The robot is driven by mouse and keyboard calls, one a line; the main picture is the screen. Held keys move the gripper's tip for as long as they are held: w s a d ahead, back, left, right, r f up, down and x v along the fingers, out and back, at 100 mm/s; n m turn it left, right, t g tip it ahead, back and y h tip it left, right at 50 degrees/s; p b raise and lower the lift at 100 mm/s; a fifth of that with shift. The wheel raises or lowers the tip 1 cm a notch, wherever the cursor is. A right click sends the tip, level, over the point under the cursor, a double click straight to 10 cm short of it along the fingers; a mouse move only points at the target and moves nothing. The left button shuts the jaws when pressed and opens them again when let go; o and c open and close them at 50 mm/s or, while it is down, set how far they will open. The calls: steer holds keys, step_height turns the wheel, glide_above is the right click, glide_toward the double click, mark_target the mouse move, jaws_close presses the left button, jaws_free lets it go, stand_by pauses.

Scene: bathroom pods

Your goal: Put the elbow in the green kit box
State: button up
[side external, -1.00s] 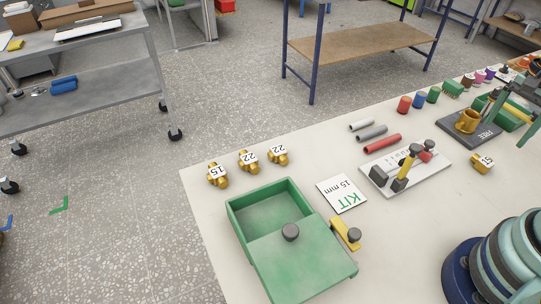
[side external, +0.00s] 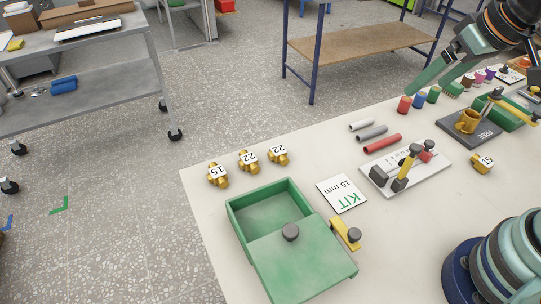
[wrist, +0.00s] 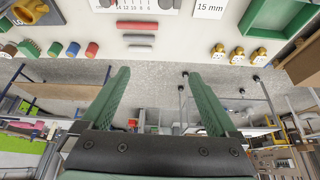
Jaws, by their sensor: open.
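A brass fitting (side external: 468,121), apparently the elbow, sits on a dark plate (side external: 454,130) marked FREE, beside a clamp with a yellow-and-black lever (side external: 494,98). The green kit box (side external: 231,214) stands at the front; its far part is open and empty, and a green lid (side external: 305,262) with a dark knob covers the near part. The box also shows in the wrist view (wrist: 247,22). My gripper (side external: 428,90) is open and empty, raised above the back of the bench, left of the plate. Its fingers (wrist: 155,72) are spread in the wrist view.
Another fitting (side external: 482,163) stands right. A KIT 15 mm card (side external: 342,193), a yellow latch (side external: 345,232), a white clamp board (side external: 432,165) and pipe pieces (side external: 382,143) lie between box and plate.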

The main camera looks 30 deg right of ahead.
steer(key=shift+s+a+r+n, duration=0.15)
steer(key=shift+a+n, duration=0.15)
steer(key=shift+a, duration=0.2)
